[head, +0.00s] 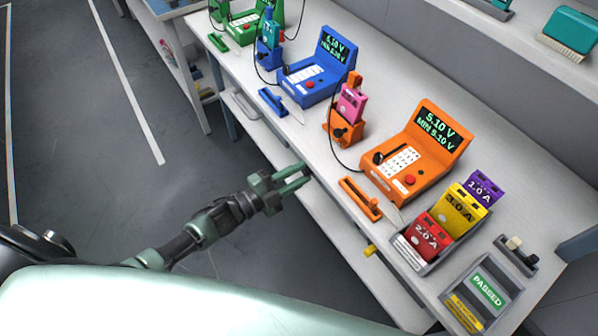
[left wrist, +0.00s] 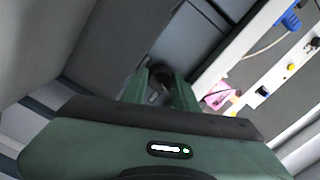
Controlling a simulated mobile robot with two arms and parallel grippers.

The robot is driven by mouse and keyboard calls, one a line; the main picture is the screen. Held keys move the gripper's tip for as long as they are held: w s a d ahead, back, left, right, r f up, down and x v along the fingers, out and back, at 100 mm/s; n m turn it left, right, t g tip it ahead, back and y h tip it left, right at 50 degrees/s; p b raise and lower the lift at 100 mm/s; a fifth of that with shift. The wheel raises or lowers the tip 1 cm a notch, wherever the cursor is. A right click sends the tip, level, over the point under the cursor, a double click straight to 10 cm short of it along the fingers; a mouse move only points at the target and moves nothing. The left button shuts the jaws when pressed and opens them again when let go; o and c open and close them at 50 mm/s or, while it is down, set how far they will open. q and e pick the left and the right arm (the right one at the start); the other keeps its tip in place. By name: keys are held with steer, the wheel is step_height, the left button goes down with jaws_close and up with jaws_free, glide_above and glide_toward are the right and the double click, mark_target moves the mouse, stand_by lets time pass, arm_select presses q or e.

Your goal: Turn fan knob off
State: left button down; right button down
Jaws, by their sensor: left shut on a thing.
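My left gripper (head: 305,173) is at the front edge of the white bench, in front of the orange station. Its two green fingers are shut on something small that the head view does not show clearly. In the left wrist view the fingers (left wrist: 160,78) close around a dark round thing (left wrist: 158,88), seemingly the fan knob. Its setting cannot be read. My right gripper is not in view.
The bench (head: 315,130) carries a blue tester (head: 318,75), an orange tester (head: 405,165) and a pink cell (head: 351,103). A tray (head: 440,258) of red and yellow cells stands at right. A yellow piece (head: 370,250) sits at the front edge. Floor at left is clear.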

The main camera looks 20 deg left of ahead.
arm_select(q)
steer(key=shift+n, duration=1.7)
steer(key=c, duration=1.1)
jaws_free()
steer(key=v, duration=0.7)
steer(key=shift+s+a, duration=0.3)
